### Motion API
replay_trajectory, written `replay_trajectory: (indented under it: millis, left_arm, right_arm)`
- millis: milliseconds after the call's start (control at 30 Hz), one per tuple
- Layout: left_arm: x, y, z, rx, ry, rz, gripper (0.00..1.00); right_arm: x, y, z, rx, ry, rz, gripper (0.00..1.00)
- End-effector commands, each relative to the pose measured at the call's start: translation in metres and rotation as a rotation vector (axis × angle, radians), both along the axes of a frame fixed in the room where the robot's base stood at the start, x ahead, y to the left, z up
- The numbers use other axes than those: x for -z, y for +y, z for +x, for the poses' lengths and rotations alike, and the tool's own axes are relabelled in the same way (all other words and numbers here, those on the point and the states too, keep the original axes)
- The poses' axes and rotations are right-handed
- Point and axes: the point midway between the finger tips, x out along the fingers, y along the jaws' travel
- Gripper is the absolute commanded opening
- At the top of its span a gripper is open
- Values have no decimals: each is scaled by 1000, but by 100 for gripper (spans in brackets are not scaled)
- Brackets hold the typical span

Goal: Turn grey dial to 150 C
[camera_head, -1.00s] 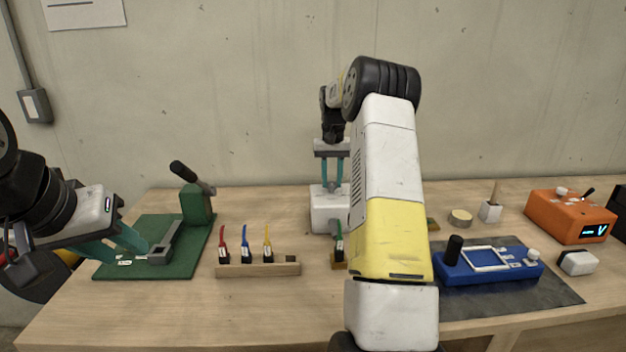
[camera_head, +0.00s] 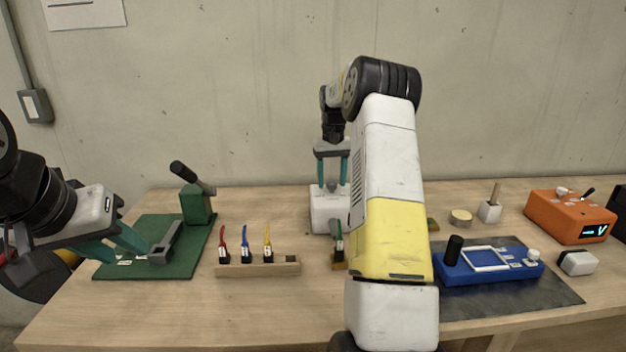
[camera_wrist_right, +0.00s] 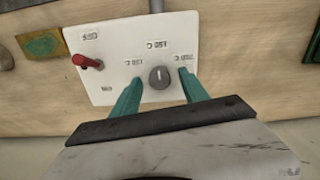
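The grey dial (camera_wrist_right: 160,77) sits on a white box (camera_wrist_right: 112,85), which also shows in the head view (camera_head: 322,212). The dial's white mark points up in the right wrist view, toward the "150 C" label (camera_wrist_right: 157,45). Other labels flank the dial. My right gripper (camera_wrist_right: 160,75) is open, one teal finger on each side of the dial, with visible gaps; in the head view it hangs over the box (camera_head: 332,186). My left gripper (camera_head: 134,254) looks open and empty, beside a grey metal part on the green base.
A red switch (camera_wrist_right: 87,61) stands on the same panel. A wooden rack (camera_head: 258,269) holds red, blue and yellow pieces. The green base (camera_head: 130,268) is at left, a blue device (camera_head: 488,268) and orange meter (camera_head: 570,216) at right. My right arm hides part of the table.

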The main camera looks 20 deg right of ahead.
Motion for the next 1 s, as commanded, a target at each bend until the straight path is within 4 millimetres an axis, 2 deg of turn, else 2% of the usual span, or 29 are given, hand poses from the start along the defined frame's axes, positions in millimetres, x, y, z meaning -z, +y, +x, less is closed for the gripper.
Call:
replay_trajectory:
  millis: [333, 700, 833, 1000]
  left_arm:
    - [0, 0, 0, 0, 0, 0, 36]
    - [0, 0, 0, 0, 0, 0, 36]
    - [0, 0, 0, 0, 0, 0, 36]
    - [0, 0, 0, 0, 0, 0, 36]
  right_arm:
    - [-3, 0, 0, 0, 1, 0, 52]
    - [-61, 0, 1, 1, -2, -1, 52]
    - [-73, 0, 0, 0, 0, -1, 52]
    - [-78, 0, 0, 0, 1, 0, 52]
